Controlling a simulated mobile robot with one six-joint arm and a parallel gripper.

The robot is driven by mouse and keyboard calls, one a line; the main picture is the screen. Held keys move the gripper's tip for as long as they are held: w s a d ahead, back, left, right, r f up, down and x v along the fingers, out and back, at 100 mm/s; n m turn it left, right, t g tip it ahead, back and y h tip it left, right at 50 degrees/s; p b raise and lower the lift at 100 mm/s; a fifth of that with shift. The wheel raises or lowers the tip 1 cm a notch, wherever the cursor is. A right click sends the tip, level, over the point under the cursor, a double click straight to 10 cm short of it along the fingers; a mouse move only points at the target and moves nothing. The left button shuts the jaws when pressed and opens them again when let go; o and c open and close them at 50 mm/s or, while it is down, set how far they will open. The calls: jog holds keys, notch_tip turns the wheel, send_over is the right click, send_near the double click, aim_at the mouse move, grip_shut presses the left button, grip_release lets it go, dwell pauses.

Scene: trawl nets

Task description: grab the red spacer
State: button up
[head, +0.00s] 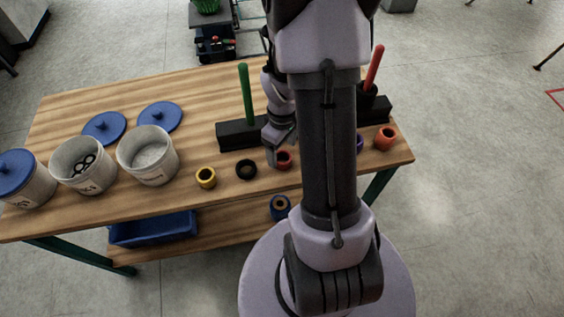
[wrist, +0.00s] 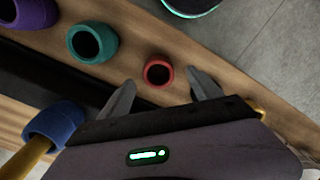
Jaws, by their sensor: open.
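The red spacer (head: 284,159) is a small red ring on the wooden table, partly hidden by my arm in the head view. In the wrist view the red spacer (wrist: 158,84) sits between my fingertips, with a gap on both sides, its dark hole facing the camera. My gripper (wrist: 160,75) is open and empty. In the head view my gripper (head: 274,157) is close beside the spacer, just left of it. I cannot tell the height of the fingertips over the table.
A black spacer (head: 246,169) and yellow spacer (head: 206,178) stand to the left, an orange-red one (head: 386,138) to the right. The wrist view shows teal (wrist: 93,42), purple (wrist: 32,12) and blue (wrist: 54,124) spacers. A green post (head: 246,95) stands behind.

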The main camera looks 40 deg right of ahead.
aim_at(283, 156)
notch_tip(283, 156, down, 5)
jog(key=shift+d+r+b, duration=0.15)
jog(key=shift+b, duration=0.95)
jog(key=shift+r, duration=0.2)
jog(key=shift+c, duration=0.2)
jog(key=c, duration=1.4)
jog(key=shift+r, duration=0.1)
